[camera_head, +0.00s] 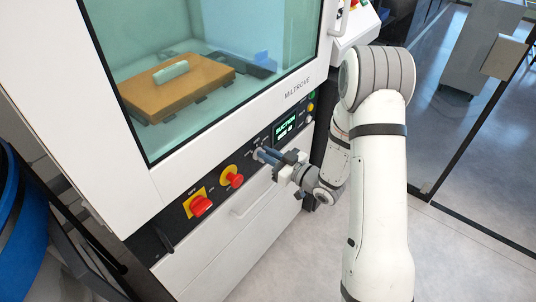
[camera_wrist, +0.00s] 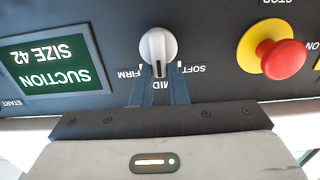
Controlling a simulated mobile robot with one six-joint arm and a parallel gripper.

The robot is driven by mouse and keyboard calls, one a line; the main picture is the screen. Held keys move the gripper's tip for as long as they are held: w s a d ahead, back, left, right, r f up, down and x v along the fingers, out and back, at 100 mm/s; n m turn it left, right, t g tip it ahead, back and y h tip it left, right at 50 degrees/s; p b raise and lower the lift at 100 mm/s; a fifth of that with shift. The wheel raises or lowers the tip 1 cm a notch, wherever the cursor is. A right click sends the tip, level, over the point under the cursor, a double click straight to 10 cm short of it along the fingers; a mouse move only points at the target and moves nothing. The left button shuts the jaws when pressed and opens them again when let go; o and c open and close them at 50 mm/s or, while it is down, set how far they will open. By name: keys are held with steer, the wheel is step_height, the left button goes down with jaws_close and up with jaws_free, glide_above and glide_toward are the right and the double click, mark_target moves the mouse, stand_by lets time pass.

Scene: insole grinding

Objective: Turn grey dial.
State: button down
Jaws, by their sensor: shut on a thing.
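The grey dial (camera_wrist: 157,46) is on the dark control panel in the wrist view, which shows the panel upside down. Labels FIRM, MID and SOFT surround it, and its grip lies roughly in line with MID. My gripper (camera_wrist: 160,74) has its two blue-grey fingers at the dial, shut on its grip; the exact contact is partly hidden. In the head view my gripper (camera_head: 265,154) reaches the panel from the right, and its fingers mostly cover the dial.
A green screen (camera_wrist: 46,66) reads SUCTION SIZE 42. A red emergency button on yellow (camera_wrist: 283,59) is on the dial's other side. In the head view are a red switch (camera_head: 201,205), a drawer handle (camera_head: 252,201) below, and a glass window (camera_head: 205,45) above.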

steer(key=m, duration=0.5)
steer(key=shift+w+d+f, duration=0.1)
steer(key=shift+w+d, duration=0.2)
steer(key=shift+w, duration=0.1)
steer(key=shift+w+d+f+m, duration=0.1)
steer(key=shift+m, duration=0.85)
steer(key=shift+w+d+f+m, duration=0.1)
steer(key=shift+m, duration=0.85)
steer(key=c, duration=1.4)
jaws_free()
steer(key=shift+c, duration=0.2)
